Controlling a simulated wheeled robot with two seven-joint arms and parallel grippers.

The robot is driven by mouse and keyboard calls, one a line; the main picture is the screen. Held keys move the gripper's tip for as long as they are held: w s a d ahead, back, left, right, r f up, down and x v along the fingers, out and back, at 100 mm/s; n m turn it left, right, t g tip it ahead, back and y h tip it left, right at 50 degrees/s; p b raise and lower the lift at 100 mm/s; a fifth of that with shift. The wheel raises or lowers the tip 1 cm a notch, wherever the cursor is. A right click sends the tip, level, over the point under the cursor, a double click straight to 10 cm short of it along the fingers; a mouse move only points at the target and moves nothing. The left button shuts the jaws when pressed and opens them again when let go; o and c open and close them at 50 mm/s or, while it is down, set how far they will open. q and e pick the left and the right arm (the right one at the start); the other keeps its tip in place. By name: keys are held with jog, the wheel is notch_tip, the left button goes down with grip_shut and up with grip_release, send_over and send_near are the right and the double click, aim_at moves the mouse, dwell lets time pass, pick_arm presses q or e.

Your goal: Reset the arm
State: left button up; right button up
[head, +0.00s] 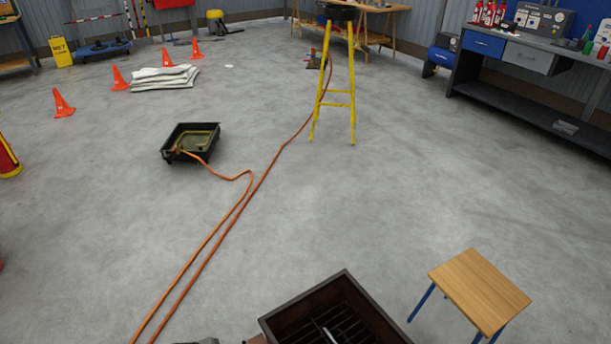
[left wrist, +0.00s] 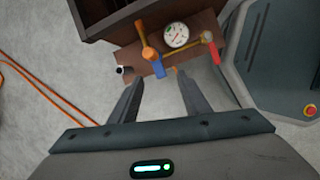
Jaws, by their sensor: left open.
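My left gripper (left wrist: 158,76) is open and empty in the left wrist view, its two dark fingers apart. Beyond the fingertips is a brown board (left wrist: 130,62) beside a dark box. On the board are a round white gauge (left wrist: 176,35), an orange and blue lever (left wrist: 150,58) and a yellow handle (left wrist: 195,40) with a red end. The fingers point at the board's near edge; whether they touch it I cannot tell. My right gripper is not in view.
The dark open box (head: 275,325) stands at the bottom of the head view, a wooden stool (head: 480,290) to its right. Orange hoses (head: 215,235) cross the floor towards a black tray (head: 167,151) and a yellow stand (head: 351,100). The middle floor is mostly clear.

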pick_arm(q)
jog(key=s+a+f+m+y, duration=0.1)
jog(key=s+f+m, duration=0.5)
jog(key=s+f, duration=0.3)
jog(key=s+a+f+m+y, duration=0.1)
jog(key=s+a+f+m, duration=0.1)
jog(key=s+f+m, duration=0.65)
jog(key=s+a+f+m, duration=0.1)
jog(key=s+f+m, duration=0.4)
jog(key=s, duration=0.4)
jog(key=s+a+f+m+g+y, duration=0.1)
jog(key=s+f+m, duration=0.4)
jog(key=s, duration=0.4)
jog(key=shift+s+f, duration=0.35)
jog(key=shift+f, duration=0.1)
